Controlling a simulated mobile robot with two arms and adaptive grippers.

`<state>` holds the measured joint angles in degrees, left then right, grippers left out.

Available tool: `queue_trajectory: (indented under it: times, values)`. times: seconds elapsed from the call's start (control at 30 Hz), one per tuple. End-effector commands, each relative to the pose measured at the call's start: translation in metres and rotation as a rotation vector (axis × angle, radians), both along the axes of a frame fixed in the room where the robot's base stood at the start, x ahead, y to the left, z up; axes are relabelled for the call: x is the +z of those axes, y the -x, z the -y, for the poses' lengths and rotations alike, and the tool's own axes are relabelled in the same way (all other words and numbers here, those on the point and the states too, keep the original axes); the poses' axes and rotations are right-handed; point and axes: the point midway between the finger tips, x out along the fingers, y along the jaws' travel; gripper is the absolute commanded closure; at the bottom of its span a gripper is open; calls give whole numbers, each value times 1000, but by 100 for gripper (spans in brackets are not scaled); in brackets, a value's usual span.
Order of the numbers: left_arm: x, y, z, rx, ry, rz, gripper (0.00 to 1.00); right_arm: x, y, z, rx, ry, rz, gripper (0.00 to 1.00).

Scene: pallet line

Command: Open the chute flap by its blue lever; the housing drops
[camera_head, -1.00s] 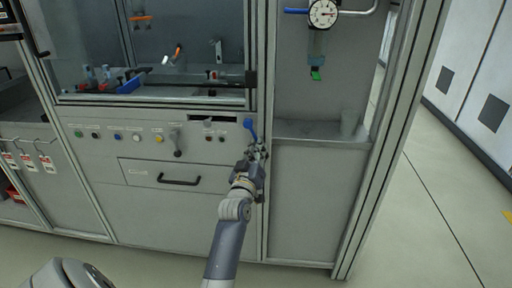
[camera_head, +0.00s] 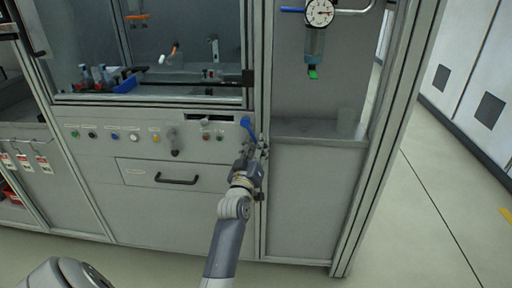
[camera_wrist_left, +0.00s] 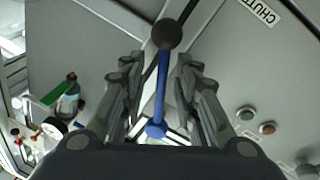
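The blue lever (camera_head: 248,127) is on the right part of the machine's grey front panel, beside the upright post. My left gripper (camera_head: 253,151) is at the lever's lower end. In the wrist view its fingers (camera_wrist_left: 156,95) are spread on both sides of the lever, with gaps showing. A label reading "CHUT", cut off by the frame, is on the panel near the pivot. I cannot pick out the flap or a housing for certain. My right gripper is not in view.
A drawer with a black handle (camera_head: 176,180) and a row of buttons (camera_head: 115,136) are left of the lever. A dial gauge (camera_head: 319,13) hangs at upper right. A glazed cell (camera_head: 190,45) is above the panel. Floor at right is clear.

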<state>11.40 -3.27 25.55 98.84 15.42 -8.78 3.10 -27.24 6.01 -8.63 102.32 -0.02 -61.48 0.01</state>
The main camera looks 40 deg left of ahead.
Motion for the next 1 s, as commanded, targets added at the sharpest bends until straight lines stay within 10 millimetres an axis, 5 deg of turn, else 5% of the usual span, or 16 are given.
queue_trajectory:
  times: [0.23,0.7,1.0]
  values:
    - [-5,14,7,0,-1,-4,71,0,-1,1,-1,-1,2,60]
    - [-19,95,41,0,1,-2,71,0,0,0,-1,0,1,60]
    - [-20,108,48,-1,0,0,71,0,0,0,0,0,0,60]
